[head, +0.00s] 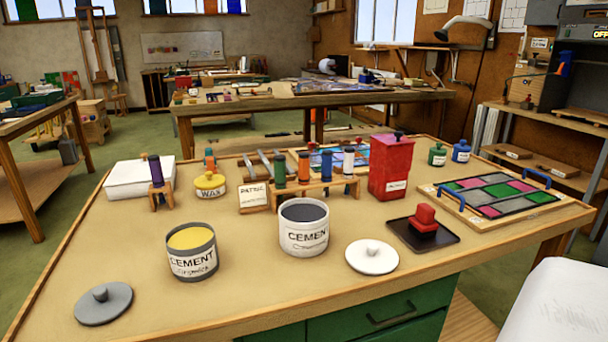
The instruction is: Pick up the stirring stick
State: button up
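I cannot clearly make out a stirring stick. A grey cement tin (192,262) with a yellow top surface stands at the left front of the worktable (300,298). A white cement tin (304,240) with a dark grey top surface stands open near the middle. No stick shows standing in either tin. Several tools with coloured handles stand upright in a wooden rack (325,190) behind the white tin. A purple-handled tool (156,171) stands in a small stand at the left. My gripper is not in view.
A grey lid (103,303) and a white lid (372,256) lie near the front. A red box (391,168), a red block on a black tray (440,243), and a leaded panel (540,207) are at the right. A yellow wax tin (210,187) and white box (125,182) are at back left.

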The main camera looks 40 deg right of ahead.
aim_at(280, 165)
jog(key=z, duration=1.1)
